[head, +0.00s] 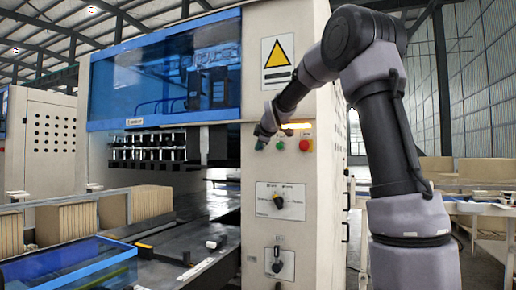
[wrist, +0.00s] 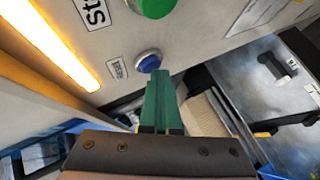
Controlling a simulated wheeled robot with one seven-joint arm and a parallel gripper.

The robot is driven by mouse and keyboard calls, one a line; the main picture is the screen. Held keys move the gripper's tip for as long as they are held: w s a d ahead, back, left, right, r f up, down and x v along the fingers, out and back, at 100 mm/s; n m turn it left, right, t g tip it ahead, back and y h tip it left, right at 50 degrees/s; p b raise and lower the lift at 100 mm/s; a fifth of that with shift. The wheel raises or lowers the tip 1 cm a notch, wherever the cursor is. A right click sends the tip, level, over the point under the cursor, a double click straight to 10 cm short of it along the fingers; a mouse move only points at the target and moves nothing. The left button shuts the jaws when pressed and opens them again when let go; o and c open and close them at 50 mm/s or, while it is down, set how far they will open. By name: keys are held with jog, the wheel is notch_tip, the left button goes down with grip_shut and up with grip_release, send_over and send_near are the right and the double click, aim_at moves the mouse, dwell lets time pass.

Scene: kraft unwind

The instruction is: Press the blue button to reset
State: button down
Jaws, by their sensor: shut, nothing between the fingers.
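The blue button (wrist: 148,61) is round with a pale rim and sits on the beige machine panel in the wrist view. My gripper (wrist: 161,73) is shut and empty, its teal fingers together. The fingertips appear right at the button's lower right edge; I cannot tell whether they touch it. In the head view my gripper (head: 261,145) is at the left end of the button row and hides the blue button. A green button (head: 280,146) and a red button (head: 304,145) are to its right.
A lit yellow strip (wrist: 52,45) runs above the buttons in the wrist view. Below the row is a plate with a knob (head: 280,201) and a lower switch (head: 277,264). A blue transparent guard (head: 165,75) and a dark worktable (head: 175,248) lie to the left.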

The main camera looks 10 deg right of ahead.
jog(key=shift+s+a, duration=0.5)
jog(key=shift+s, duration=0.3)
jog(key=shift+s+a, duration=0.75)
jog(key=shift+s, duration=0.3)
jog(key=shift+s+a, duration=0.75)
jog(key=shift+s, duration=0.25)
